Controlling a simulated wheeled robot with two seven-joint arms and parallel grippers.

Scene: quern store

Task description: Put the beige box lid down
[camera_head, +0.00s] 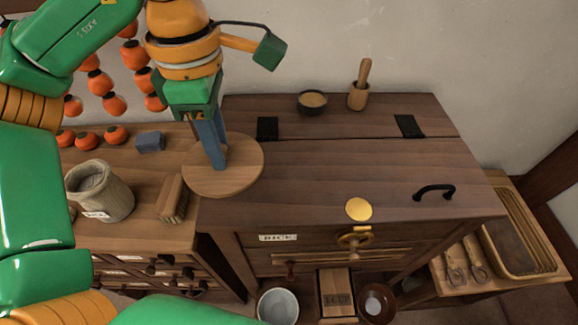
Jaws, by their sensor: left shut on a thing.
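The beige lid (240,178) is a flat, round wooden disc at the left end of the dark wooden chest. My left gripper (218,162) points down with its blue fingers shut at the middle of the lid. The fingers hide the part they grip. The lid looks level and overlaps the chest's left edge in the picture. I cannot tell whether it touches the chest top or hangs just above it. My right gripper is not in view.
The chest top (320,175) is largely clear, with a bowl (312,103) and a mortar with pestle (358,92) at the back. A black handle (434,190) is at right. A jar (99,192), a brush (172,199) and a blue block (150,142) stand on the left cabinet.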

